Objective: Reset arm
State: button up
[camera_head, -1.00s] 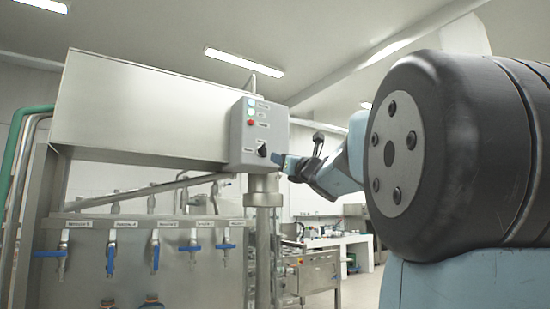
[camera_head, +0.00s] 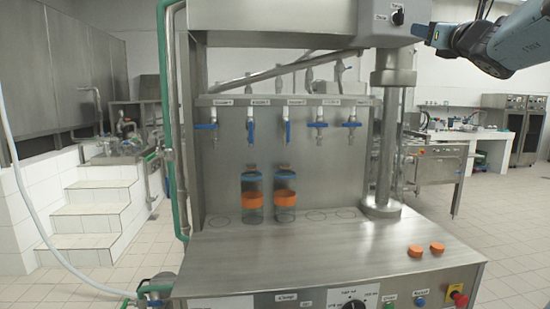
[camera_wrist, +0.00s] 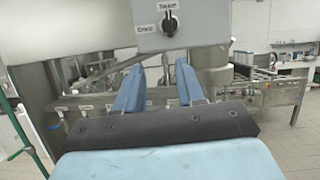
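My gripper (camera_head: 428,32) is at the top right of the head view, beside the grey control box (camera_head: 395,17) and its black knob. In the wrist view, the two blue fingers of my gripper (camera_wrist: 157,80) are spread apart with nothing between them. The black knob (camera_wrist: 169,24) on the box is beyond and above the fingers there. From the head view I cannot tell whether the fingertip touches the box.
Two clear containers with orange bands, left (camera_head: 252,200) and right (camera_head: 285,200), stand on the steel counter (camera_head: 300,260) under blue-handled valves. Two orange caps (camera_head: 415,251) lie at its right. A red stop button (camera_head: 459,298) is at the front. A steel post (camera_head: 386,150) stands below the box.

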jog(key=s+a+f+n+g+y, duration=0.2)
jog(key=s+a+f+n+g, duration=0.15)
jog(key=a+f+n, duration=0.4)
jog(key=s+a+f+n+g+y, duration=0.1)
jog(key=s+a+f+n+g, duration=0.1)
jog(key=a+f+n+g, duration=0.35)
jog(key=s+a+f+n+g+y, duration=0.2)
jog(key=a+f+n, duration=0.5)
jog(key=f, duration=0.3)
jog(key=s+f+n+g+h, duration=0.5)
jog(key=s+f+n, duration=0.9)
jog(key=f, duration=0.4)
jog(key=shift+d+f+g+h, duration=0.2)
jog(key=shift+d+g+h, duration=0.15)
jog(key=shift+h, duration=0.45)
jog(key=shift+s, duration=0.15)
